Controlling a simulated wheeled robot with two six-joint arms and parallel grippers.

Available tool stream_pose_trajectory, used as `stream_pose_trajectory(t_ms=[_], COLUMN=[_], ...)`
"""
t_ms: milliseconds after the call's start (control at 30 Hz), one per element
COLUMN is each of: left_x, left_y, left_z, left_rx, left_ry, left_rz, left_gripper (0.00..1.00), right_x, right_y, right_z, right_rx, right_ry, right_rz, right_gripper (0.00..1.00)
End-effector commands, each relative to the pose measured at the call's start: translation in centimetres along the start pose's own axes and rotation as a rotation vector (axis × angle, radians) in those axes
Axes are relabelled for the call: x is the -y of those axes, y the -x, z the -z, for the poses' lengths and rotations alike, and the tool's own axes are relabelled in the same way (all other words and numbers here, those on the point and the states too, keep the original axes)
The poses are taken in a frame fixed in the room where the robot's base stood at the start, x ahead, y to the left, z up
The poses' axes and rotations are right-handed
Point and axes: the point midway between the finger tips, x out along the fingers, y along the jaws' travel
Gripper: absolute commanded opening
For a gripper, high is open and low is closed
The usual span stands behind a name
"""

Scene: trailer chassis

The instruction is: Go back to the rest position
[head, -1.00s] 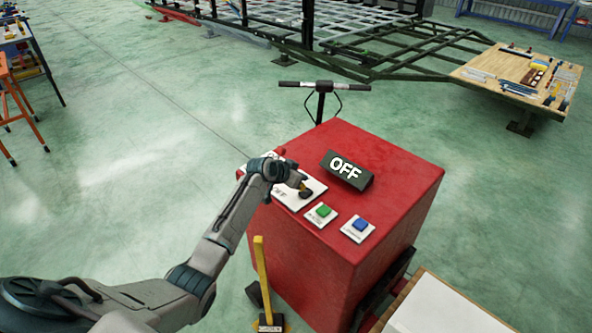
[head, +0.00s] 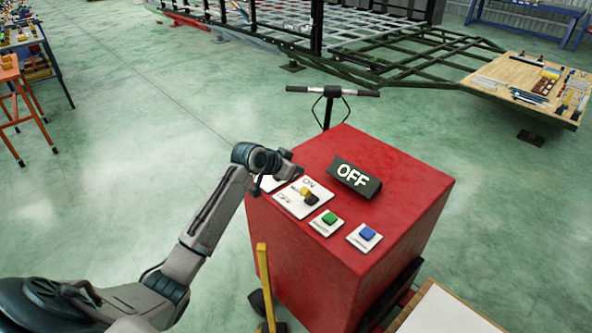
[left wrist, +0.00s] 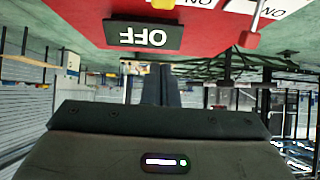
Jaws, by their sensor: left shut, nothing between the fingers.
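My left gripper (head: 296,171) is above the far left edge of the red cabinet (head: 330,272), just beyond the white ON/OFF plate (head: 318,207). It is shut and empty, apart from the yellow and black switch (head: 308,195) on that plate. In the left wrist view the closed fingers (left wrist: 161,86) point toward the background, with the dark OFF sign (left wrist: 144,35) upside down above them. My right gripper is in neither view.
The OFF sign (head: 354,176), a green button (head: 329,218) and a blue button (head: 367,233) are on the cabinet top. A handlebar (head: 331,92) stands behind it. The dark trailer frame (head: 400,58) and a wooden tool table (head: 500,72) are farther back. Open floor lies left.

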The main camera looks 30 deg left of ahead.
Motion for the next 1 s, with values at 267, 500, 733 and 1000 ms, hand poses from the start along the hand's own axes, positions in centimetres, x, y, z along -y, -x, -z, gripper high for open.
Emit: stream_pose_trajectory(t_ms=[267, 500, 733, 1000], left_x=[0.0, -0.8, -7.4, -15.7], left_y=[0.0, -0.1, 1.2, 8.1], left_z=[0.0, -1.2, -11.0, -23.4], left_rx=[0.0, 0.018, 0.166, 0.37], left_ry=[0.0, -0.001, -0.008, 0.028], left_rz=[0.0, -0.003, 0.003, 0.065], left_gripper=[0.0, 0.0, 0.0, 0.0], right_x=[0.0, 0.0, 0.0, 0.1], right_y=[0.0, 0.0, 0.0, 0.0], right_z=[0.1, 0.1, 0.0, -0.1], right_rx=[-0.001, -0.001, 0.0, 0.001], right_ry=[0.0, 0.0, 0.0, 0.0], right_rz=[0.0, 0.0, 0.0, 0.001], right_gripper=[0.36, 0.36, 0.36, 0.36])
